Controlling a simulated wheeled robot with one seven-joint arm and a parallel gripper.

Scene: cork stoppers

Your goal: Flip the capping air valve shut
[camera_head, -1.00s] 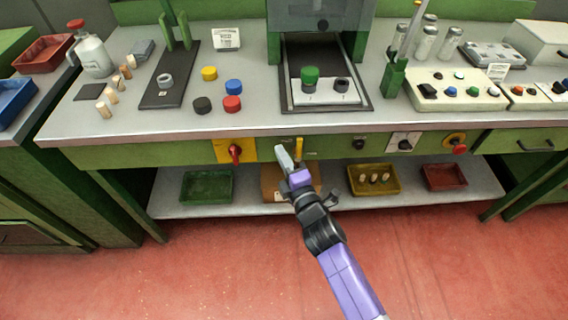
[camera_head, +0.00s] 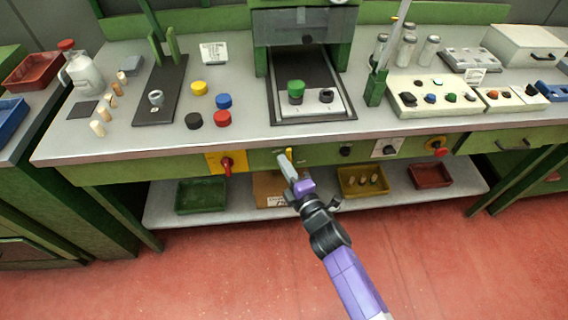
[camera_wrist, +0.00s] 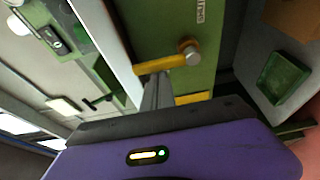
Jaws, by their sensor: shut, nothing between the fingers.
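The air valve has a yellow lever (camera_wrist: 162,64) on a round metal pivot (camera_wrist: 189,50), set in the green front panel under the worktop. In the wrist view the lever runs from the pivot toward the pale worktop edge. In the head view the lever (camera_head: 289,152) looks roughly upright. My gripper (camera_head: 283,157) is shut and empty, just left of the lever. In the wrist view its fingertips (camera_wrist: 157,77) reach the side of the lever near its middle; whether they touch cannot be told.
A red rotary switch (camera_head: 227,164) on a yellow plate is left of the valve. Black knobs (camera_head: 346,151) and a red button (camera_head: 440,152) are to its right. The worktop edge (camera_head: 130,153) overhangs the panel. Below, a shelf holds a green tray (camera_head: 201,196) and other trays.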

